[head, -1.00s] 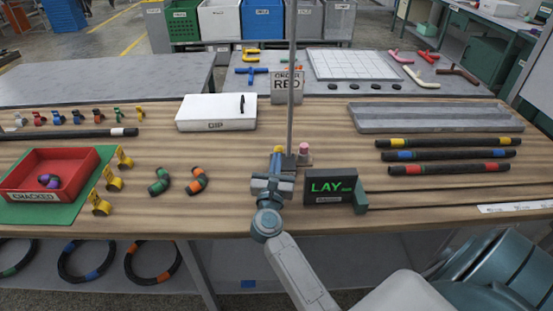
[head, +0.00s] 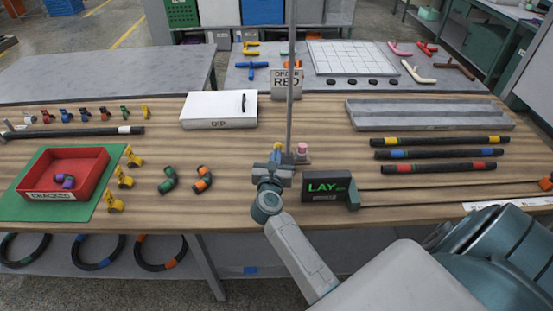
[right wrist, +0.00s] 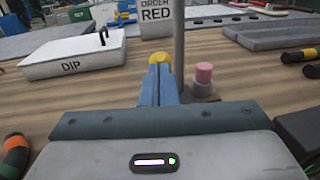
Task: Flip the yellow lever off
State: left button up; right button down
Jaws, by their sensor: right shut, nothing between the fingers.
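A yellow rounded piece (head: 277,146) shows at the foot of the thin grey post, and also in the right wrist view (right wrist: 160,59). I cannot tell whether it is the lever itself. My right gripper (head: 275,158) is at it, its blue fingers (right wrist: 159,84) shut together with nothing between them. The fingers cover the lower part of the yellow piece, and I cannot tell whether they touch it. Small fittings with yellow handles (head: 124,178) stand at the left, and another yellow one (head: 145,111) ends the back-left row. My left gripper is out of view.
A pink-topped cylinder (right wrist: 204,73) stands close right of the fingers, beside the grey post (head: 290,80). A dark LAY display box (head: 328,189) is just right of the arm. A white DIP box (head: 219,109) is behind left.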

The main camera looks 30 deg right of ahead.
jog(key=w+r+p, duration=0.1)
jog(key=p, duration=0.2)
jog(key=shift+d+r+g+y, duration=0.1)
jog(key=shift+d+g+y, duration=0.2)
jog(key=shift+d+y, duration=0.1)
jog(key=shift+w, duration=0.2)
jog(key=shift+w+d+r, duration=0.15)
jog(key=shift+w+d, duration=0.1)
jog(key=shift+w, duration=0.05)
jog(key=shift+w+d+r, duration=0.1)
jog(key=shift+w+d, duration=0.3)
jog(key=shift+w, duration=0.25)
jog(key=shift+w+d, duration=0.35)
jog(key=shift+w, duration=0.25)
jog(key=shift+w, duration=0.1)
